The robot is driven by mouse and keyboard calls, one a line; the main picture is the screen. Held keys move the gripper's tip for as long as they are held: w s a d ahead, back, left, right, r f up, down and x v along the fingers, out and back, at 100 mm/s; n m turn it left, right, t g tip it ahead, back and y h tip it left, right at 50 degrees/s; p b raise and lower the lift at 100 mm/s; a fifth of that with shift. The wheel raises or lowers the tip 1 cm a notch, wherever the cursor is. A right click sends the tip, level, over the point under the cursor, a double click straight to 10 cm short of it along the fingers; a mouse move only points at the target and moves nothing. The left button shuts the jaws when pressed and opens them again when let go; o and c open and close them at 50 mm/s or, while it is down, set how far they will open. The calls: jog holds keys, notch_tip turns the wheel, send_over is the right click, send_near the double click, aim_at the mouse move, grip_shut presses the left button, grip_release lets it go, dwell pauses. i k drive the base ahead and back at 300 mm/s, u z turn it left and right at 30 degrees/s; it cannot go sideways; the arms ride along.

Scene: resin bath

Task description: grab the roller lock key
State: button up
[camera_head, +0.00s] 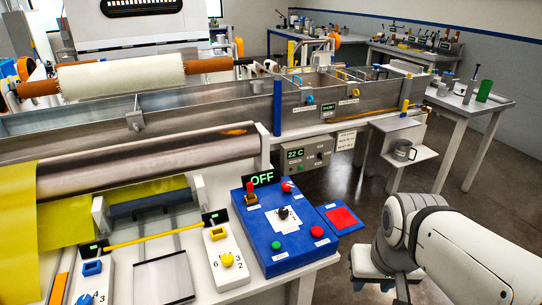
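A blue control box (285,238) stands on the white bench at the lower middle, under a green "OFF" sign (260,179). A small red-topped piece (250,190) stands upright in a yellow-brown holder at the box's upper left corner; it may be the roller lock key, but it is too small to be sure. A black knob (283,213) sits on a white plate in the middle of the box. My gripper is not clearly visible; my white arm comes in from the lower right, to the right of the bench, apart from the box.
A blue pad with a red square (341,217) lies right of the box. A white panel with a yellow knob (228,260) is on its left. The long metal roller (150,164) and steel bath (340,98) lie behind. A small shelf holds a metal mug (403,150). Dark floor is open at right.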

aim_at(250, 194)
jog(key=u, duration=0.25)
jog(key=i, duration=1)
jog(key=u, duration=0.7)
